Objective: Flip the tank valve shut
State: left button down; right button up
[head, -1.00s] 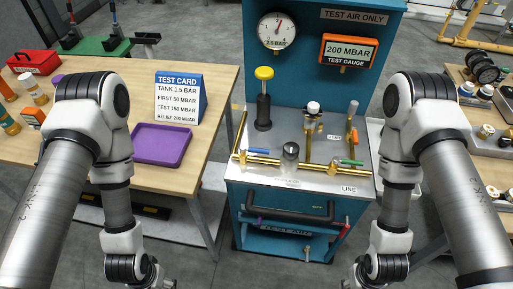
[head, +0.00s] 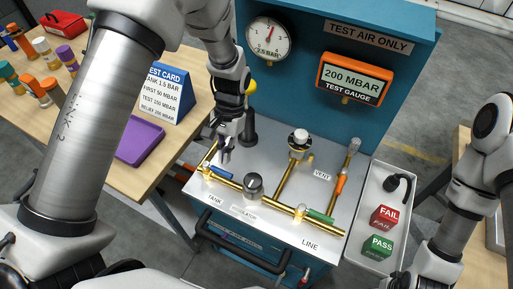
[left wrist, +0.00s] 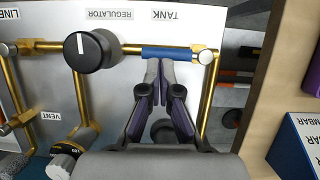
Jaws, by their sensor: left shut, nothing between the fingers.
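The tank valve's blue lever (head: 218,172) lies along the brass pipe beside the TANK label (head: 215,199) on the blue cart's metal top. In the left wrist view the blue lever (left wrist: 166,53) runs in line with the pipe. My left gripper (head: 225,155) is shut and empty, pointing down at the lever. In the left wrist view its fingertips (left wrist: 159,66) sit together right beside the lever's middle; I cannot tell whether they touch it. My right arm is at the lower right of the head view, its gripper out of frame.
The regulator knob (head: 253,186) stands beside the tank valve. A green lever (head: 320,216) lies along the pipe near LINE. A black post (head: 248,128) stands behind my left gripper. A tray (head: 365,240) with FAIL and PASS blocks is at the right.

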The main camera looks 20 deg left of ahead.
aim_at(218, 170)
pick_arm(q)
jog(key=w+d+r+t, duration=0.1)
jog(key=w+r, duration=0.3)
jog(key=shift+t, duration=0.3)
jog(key=x, duration=0.3)
jog(key=p+x, duration=0.1)
jog(key=x, duration=0.2)
jog(key=p+x, duration=0.1)
jog(key=x, duration=0.2)
jog(key=shift+s+a+f, duration=0.2)
jog(key=shift+s+a, duration=0.15)
jog(key=shift+s, duration=0.05)
pick_arm(e)
notch_tip(218, 170, up, 2)
jog(key=shift+r, duration=0.1)
jog(key=shift+d, duration=0.1)
